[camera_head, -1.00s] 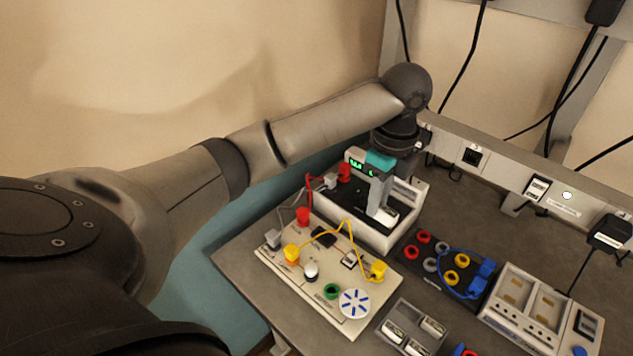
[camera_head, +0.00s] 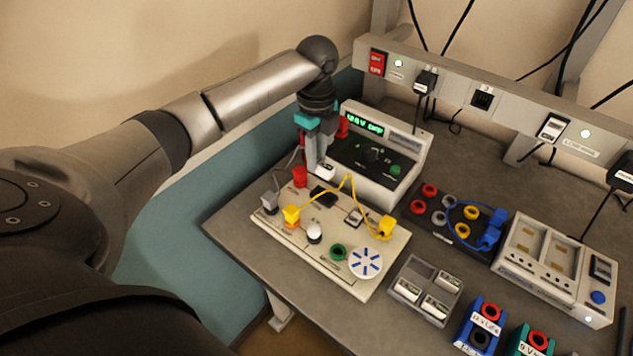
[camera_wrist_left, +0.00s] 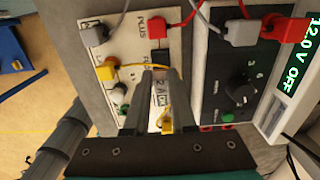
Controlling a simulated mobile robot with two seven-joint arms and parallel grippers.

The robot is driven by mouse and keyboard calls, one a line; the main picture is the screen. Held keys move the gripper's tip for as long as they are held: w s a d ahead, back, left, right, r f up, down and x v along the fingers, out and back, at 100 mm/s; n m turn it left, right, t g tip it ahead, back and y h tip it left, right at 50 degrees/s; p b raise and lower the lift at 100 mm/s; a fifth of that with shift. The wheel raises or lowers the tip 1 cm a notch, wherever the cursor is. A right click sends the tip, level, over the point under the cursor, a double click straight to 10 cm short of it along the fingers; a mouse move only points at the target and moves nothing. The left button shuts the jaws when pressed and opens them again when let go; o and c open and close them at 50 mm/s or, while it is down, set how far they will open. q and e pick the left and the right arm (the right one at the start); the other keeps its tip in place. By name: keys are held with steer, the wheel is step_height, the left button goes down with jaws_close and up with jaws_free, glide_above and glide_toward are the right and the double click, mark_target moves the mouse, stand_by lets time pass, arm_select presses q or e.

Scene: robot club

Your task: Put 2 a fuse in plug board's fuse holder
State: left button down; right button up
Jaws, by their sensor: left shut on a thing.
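My left gripper (camera_head: 318,165) is shut on a white fuse (camera_head: 327,172). In the left wrist view the fuse (camera_wrist_left: 160,93), marked "2 A", sits between the two grey fingers (camera_wrist_left: 160,85). The gripper hangs over the back edge of the cream plug board (camera_head: 345,266), close to its black fuse holder (camera_head: 323,196). The fingers partly hide the holder (camera_wrist_left: 160,57) in the left wrist view. I cannot tell the height of the fuse above the board. The right gripper is not in view.
The power supply (camera_head: 405,150) stands just right of the gripper, its display reading 12.0 V OFF. Red, grey and yellow leads run around the board. A grey tray (camera_head: 418,268) holds more fuses. A dark socket panel (camera_head: 435,212) and a white charger-like unit (camera_head: 510,262) lie right.

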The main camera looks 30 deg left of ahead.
arm_select(q)
step_height(320, 180, down, 8)
steer(key=shift+r+b, duration=0.2)
steer(key=shift+b, duration=0.25)
steer(key=c, duration=0.7)
jaws_free()
steer(key=shift+c, duration=0.2)
step_height(320, 180, up, 12)
steer(key=shift+r+p, duration=0.15)
steer(key=shift+p, duration=0.6)
